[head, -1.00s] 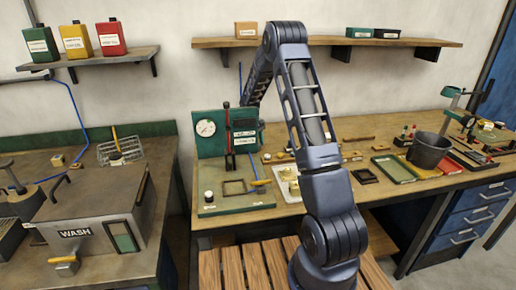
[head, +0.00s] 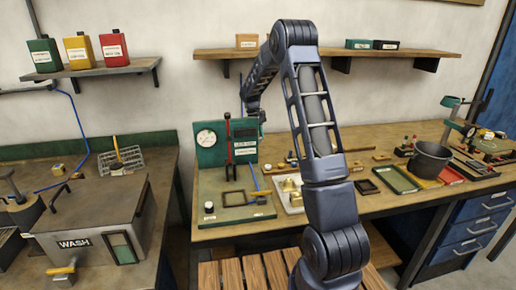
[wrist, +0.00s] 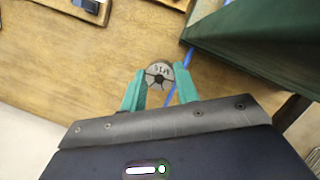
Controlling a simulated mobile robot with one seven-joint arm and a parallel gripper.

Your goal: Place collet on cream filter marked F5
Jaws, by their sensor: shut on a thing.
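In the wrist view my gripper (wrist: 160,88) has teal fingers closed on a small round grey collet (wrist: 159,74). The collet has dark slots and a small marking on its face, and it is held above a wooden surface. In the head view my arm reaches toward the green gauge panel, and its gripper end cannot be made out. I cannot pick out a cream filter marked F5; labels on the bench are too small to read.
The workbench (head: 350,205) carries a green gauge panel (head: 228,142) with a red-handled lever, a green tray (head: 397,180) and a dark bucket (head: 429,158). In the wrist view a dark green panel (wrist: 265,40) and blue hose (wrist: 187,57) are close to the right finger.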

